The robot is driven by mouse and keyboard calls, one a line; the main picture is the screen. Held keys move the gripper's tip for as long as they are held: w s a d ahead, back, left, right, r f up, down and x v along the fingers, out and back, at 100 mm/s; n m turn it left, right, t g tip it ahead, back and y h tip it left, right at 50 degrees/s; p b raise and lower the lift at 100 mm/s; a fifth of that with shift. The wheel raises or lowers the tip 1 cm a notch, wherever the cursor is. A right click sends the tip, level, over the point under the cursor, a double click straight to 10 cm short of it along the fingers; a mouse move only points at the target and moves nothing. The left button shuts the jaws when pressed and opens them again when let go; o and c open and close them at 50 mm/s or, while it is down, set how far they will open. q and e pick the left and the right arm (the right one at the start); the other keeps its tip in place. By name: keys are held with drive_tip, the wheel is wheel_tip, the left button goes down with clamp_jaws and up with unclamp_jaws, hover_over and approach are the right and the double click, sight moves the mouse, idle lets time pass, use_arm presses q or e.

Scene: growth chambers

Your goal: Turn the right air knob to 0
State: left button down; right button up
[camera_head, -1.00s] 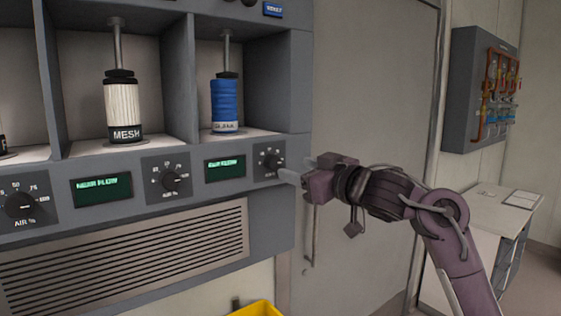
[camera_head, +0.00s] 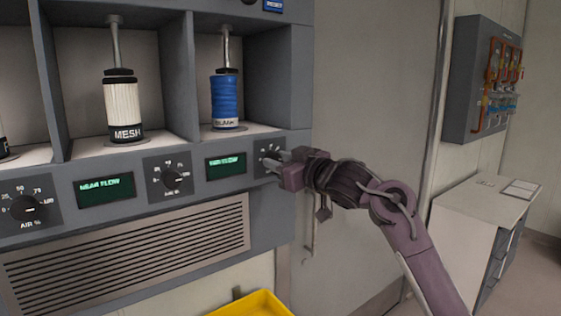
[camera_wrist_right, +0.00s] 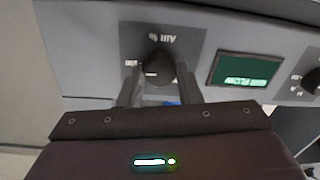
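The right air knob (camera_wrist_right: 158,66) is a black round dial on a dark plate, seen upside down in the right wrist view. Its label reads AIR %, and a light mark shows on its face. My right gripper (camera_wrist_right: 157,86) is open, with one finger on each side of the knob's near part and small gaps visible. In the head view my right gripper (camera_head: 276,163) reaches in from the right and covers most of this knob. The knob's exact setting cannot be read. My left gripper is not in view.
A middle air knob (camera_head: 172,179) and a left air knob (camera_head: 25,208) sit on the same panel, with green displays (camera_head: 226,165) between them. A blue column (camera_head: 224,97) and a white MESH column (camera_head: 123,107) stand above. A yellow bin (camera_head: 252,304) is below.

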drive_tip(key=c, duration=0.3)
drive_tip(key=n+b, duration=0.4)
drive_tip(key=n, duration=0.7)
drive_tip(key=n+h+b, duration=0.1)
drive_tip(key=n+b, duration=0.3)
drive_tip(key=n, duration=0.8)
drive_tip(key=n+t+b, duration=0.1)
drive_tip(key=n+b, duration=0.3)
drive_tip(key=n, duration=0.7)
drive_tip(key=shift+s+a+f+n+h+b, duration=0.1)
drive_tip(key=shift+f+n+h+b, duration=0.2)
idle(0.6)
